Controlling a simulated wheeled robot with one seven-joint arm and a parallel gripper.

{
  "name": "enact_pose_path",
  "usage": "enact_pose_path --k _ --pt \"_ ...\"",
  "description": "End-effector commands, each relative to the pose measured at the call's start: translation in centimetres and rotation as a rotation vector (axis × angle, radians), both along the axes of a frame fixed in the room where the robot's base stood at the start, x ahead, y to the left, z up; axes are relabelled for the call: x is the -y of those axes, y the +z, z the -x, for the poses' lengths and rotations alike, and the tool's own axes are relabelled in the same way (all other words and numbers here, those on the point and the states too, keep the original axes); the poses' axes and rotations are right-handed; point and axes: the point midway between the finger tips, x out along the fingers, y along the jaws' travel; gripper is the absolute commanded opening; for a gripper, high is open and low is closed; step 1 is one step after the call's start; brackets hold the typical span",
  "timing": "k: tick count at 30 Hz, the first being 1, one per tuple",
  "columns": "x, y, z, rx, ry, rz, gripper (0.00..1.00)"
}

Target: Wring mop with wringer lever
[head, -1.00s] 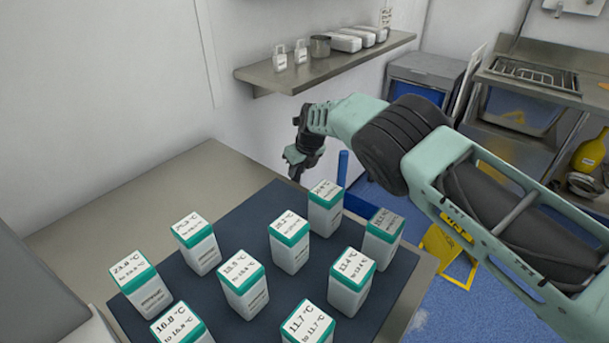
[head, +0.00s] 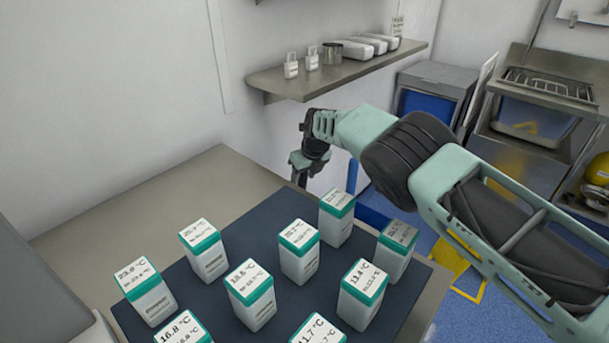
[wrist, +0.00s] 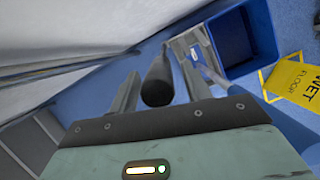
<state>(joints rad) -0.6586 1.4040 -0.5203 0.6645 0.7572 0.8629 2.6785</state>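In the wrist view my gripper (wrist: 160,92) has its two fingers apart on either side of a dark round bar (wrist: 158,82), which looks like the wringer lever's grip. Its round end faces the camera, and narrow gaps show between it and the fingers. The blue mop bucket (wrist: 250,35) stands beyond at the upper right, with a grey wringer part (wrist: 190,45) at its left. In the head view my gripper (head: 303,172) points down past the table's far edge. A blue post (head: 352,177) and part of the blue bucket (head: 374,208) show behind the boxes. I cannot make out the mop.
Several white and teal boxes (head: 299,252) stand on a dark mat (head: 262,225) on the table (head: 130,200). A wall shelf (head: 340,75) hangs behind my arm. A yellow wet-floor sign (wrist: 296,80) lies right of the bucket on blue floor.

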Motion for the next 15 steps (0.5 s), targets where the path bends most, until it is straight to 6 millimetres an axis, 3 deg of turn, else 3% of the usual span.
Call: enact_pose_path --k 5,10,15 --pt "0.1 0.8 0.1 0.001 -0.001 -0.001 0.48" --pt "0.6 3.1 0.7 0.0 -0.002 -0.002 0.48" --pt "1.9 2.9 1.9 -0.002 -0.003 -0.001 0.48"
